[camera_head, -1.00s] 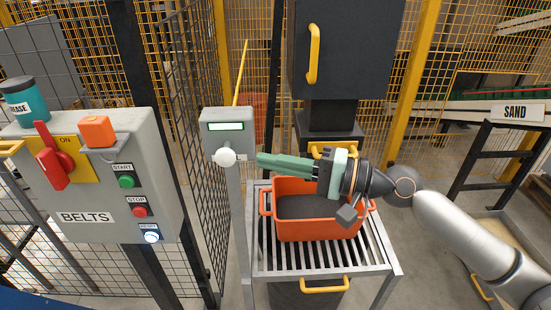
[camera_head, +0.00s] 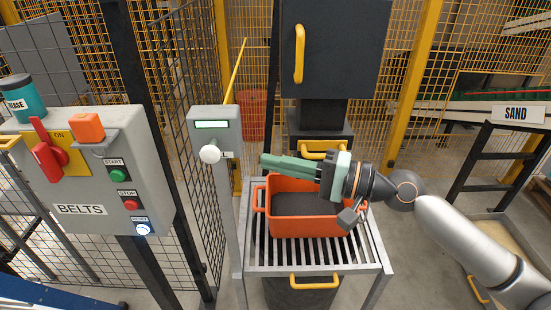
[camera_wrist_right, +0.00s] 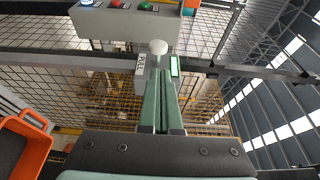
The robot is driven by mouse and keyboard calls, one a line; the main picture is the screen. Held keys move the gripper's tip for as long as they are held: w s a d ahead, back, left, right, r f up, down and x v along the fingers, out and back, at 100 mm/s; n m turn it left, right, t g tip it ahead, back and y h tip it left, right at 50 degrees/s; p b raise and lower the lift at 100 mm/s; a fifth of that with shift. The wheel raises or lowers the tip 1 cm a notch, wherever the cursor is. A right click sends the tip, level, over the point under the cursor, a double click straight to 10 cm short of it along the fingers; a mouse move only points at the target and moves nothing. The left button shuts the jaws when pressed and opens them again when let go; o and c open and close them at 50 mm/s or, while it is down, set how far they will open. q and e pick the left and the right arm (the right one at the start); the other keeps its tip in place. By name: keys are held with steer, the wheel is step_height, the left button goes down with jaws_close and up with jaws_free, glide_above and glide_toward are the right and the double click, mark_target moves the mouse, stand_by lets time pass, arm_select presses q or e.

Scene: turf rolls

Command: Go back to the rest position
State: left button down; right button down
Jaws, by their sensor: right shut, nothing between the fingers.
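My right gripper (camera_head: 264,161) has green fingers, shut and empty. It reaches left above the orange crate (camera_head: 258,202), which holds dark material. Its tips point at a white round knob (camera_head: 210,154) on a grey post box and stand apart from it. In the right wrist view the closed fingers (camera_wrist_right: 162,75) point toward the same knob (camera_wrist_right: 158,47), with a small label beside it. My left gripper is not in view.
The crate stands on a slatted metal table (camera_head: 376,262) under a dark machine (camera_head: 345,50). A grey BELTS control panel (camera_head: 80,180) is at left. Yellow mesh fencing (camera_head: 455,45) stands behind. A SAND sign (camera_head: 517,113) is at right.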

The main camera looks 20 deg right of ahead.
step_height(320, 180, down, 14)
steer(key=n+t+h, duration=0.1)
steer(key=t+h, duration=0.1)
steer(key=h, duration=0.2)
steer(key=s+d+f+n+g+h+p, duration=0.1)
steer(key=s+f+n+h, duration=0.3)
steer(key=s+f, duration=0.5)
steer(key=s+d+f+n+g+h+p, duration=0.1)
steer(key=s+f+n+h, duration=0.3)
steer(key=s+f, duration=0.6)
step_height(320, 180, down, 6)
steer(key=shift+d+r+g, duration=0.1)
steer(key=shift+d+g, duration=0.4)
steer(key=shift+d, duration=0.35)
